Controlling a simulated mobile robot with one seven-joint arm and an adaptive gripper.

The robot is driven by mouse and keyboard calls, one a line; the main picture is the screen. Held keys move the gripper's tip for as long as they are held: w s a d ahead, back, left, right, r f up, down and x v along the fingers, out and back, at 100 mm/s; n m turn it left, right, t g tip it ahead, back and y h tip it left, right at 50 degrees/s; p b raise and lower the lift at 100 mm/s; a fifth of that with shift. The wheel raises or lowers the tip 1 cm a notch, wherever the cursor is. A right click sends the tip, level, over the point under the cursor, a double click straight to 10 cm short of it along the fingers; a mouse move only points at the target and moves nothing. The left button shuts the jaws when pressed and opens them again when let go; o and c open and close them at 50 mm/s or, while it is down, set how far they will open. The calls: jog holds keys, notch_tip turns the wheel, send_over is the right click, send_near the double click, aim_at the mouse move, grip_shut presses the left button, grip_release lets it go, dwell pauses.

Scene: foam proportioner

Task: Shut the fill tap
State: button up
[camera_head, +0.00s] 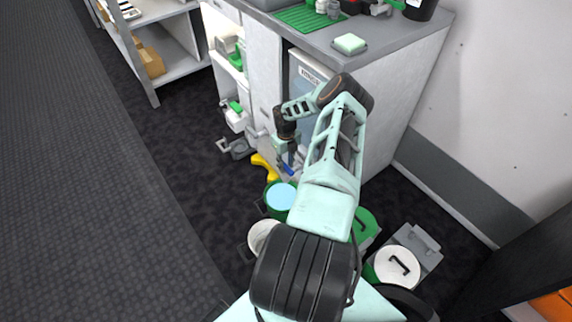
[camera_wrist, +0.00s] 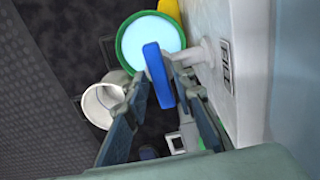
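The fill tap has a blue lever (camera_wrist: 159,76) on a pale stem (camera_wrist: 206,52) that comes out of a white panel in the wrist view. In the head view the blue lever (camera_head: 288,169) shows small, low at the cabinet front. My gripper (camera_wrist: 157,72) has one finger on each side of the lever, with the fingers apart; I cannot tell whether either touches it. In the head view my gripper (camera_head: 285,155) points down at the tap. Below it stands a green bucket (camera_wrist: 122,62) with light blue liquid (camera_wrist: 152,38) inside. The spout is hidden.
A white bucket (camera_wrist: 84,101) stands beside the green one. A yellow object (camera_head: 262,165) lies near the cabinet foot. Green and grey containers (camera_head: 410,248) crowd the floor at right. The grey-topped cabinet (camera_head: 400,50) rises behind my arm. Dark floor at left is clear.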

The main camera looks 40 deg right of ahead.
aim_at(286, 166)
jog(key=shift+o, duration=0.4)
notch_tip(286, 166, up, 12)
dwell(0.4)
dwell(0.4)
